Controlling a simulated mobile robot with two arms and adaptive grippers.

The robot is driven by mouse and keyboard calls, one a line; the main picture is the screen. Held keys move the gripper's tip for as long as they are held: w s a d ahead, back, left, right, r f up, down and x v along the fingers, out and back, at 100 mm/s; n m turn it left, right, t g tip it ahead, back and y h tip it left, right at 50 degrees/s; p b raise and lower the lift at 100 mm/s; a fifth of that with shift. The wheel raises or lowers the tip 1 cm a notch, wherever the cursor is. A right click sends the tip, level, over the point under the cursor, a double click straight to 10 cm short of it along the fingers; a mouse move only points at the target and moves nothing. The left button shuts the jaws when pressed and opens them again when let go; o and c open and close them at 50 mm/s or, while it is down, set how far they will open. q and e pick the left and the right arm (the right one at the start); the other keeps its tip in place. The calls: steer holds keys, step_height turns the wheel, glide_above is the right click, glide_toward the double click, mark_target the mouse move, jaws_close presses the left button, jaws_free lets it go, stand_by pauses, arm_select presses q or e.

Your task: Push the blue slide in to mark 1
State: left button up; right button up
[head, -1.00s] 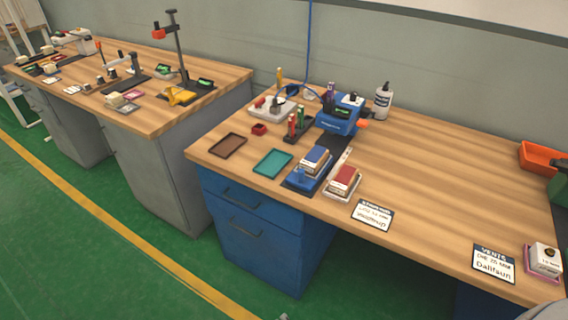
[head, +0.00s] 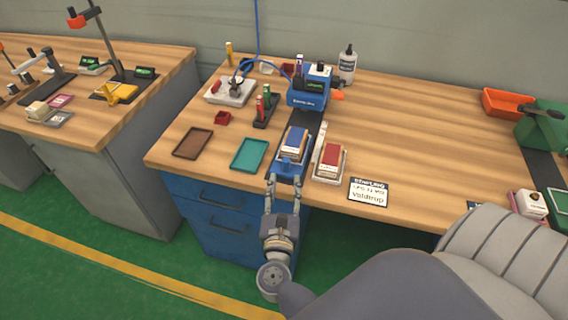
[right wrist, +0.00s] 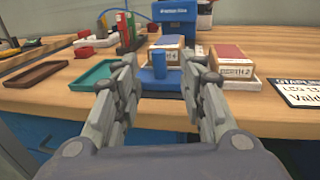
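The blue slide (head: 289,163) sits on a dark strip near the front edge of the wooden bench, with a blue-topped stack of cards or boxes (head: 294,141) on it. My right gripper (head: 270,183) is at the bench's front edge, just in front of the slide. In the right wrist view its fingers (right wrist: 160,85) are spread apart with nothing between them, pointing at the slide. The mark 1 cannot be made out. My left gripper is not in view.
A blue machine (head: 308,92) stands behind the slide. A red-topped stack (head: 331,155) is just right of it, and a teal tray (head: 249,154) and brown tray (head: 193,143) lie left. A label card (head: 368,191) lies at the front. The bench's right middle is clear.

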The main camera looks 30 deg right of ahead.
mark_target(286, 164)
steer(key=p+x, duration=0.1)
steer(key=x, duration=0.6)
steer(key=shift+a+f, duration=0.1)
jaws_close()
